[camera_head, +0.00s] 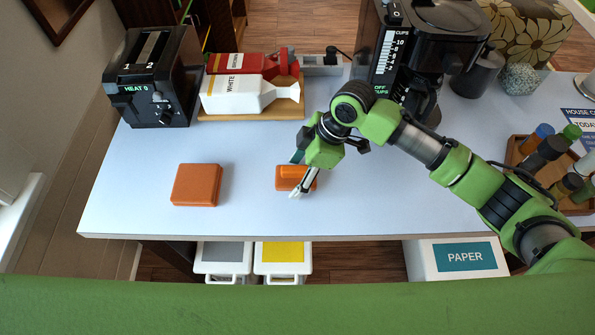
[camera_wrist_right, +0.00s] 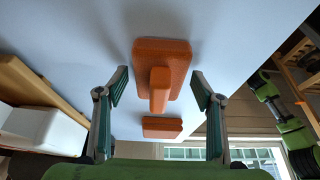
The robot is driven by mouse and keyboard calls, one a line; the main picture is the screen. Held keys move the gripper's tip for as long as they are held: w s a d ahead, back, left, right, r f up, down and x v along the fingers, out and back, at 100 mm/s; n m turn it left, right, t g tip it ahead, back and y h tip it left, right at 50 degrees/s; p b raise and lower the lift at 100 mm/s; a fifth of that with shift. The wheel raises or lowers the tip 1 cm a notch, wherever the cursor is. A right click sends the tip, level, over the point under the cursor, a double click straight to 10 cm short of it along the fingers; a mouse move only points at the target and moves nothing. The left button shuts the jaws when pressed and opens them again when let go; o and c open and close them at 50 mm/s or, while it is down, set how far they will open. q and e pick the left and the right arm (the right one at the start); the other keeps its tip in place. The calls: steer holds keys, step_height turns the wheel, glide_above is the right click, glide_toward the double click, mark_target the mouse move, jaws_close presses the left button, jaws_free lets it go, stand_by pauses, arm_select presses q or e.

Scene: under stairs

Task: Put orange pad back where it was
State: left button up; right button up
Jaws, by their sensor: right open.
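Two orange pieces lie apart on the pale counter. The flat orange pad (camera_head: 196,184) sits at the left and nothing touches it; in the right wrist view it is the farther block (camera_wrist_right: 162,127). The orange pad with a raised bar on top (camera_head: 287,173) is near the counter's middle, partly hidden by my right gripper (camera_head: 296,193). In the right wrist view the barred pad (camera_wrist_right: 176,52) shows between the spread fingers, with a gap on both sides. The right gripper is open and empty.
A black coffee machine (camera_head: 418,60) is behind my right arm. A box of bottles (camera_head: 515,150) is at the right. The counter between the orange pieces is clear.

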steer(key=b+v, duration=0.2)
steer(key=v, duration=1)
steer(key=shift+r, duration=0.2)
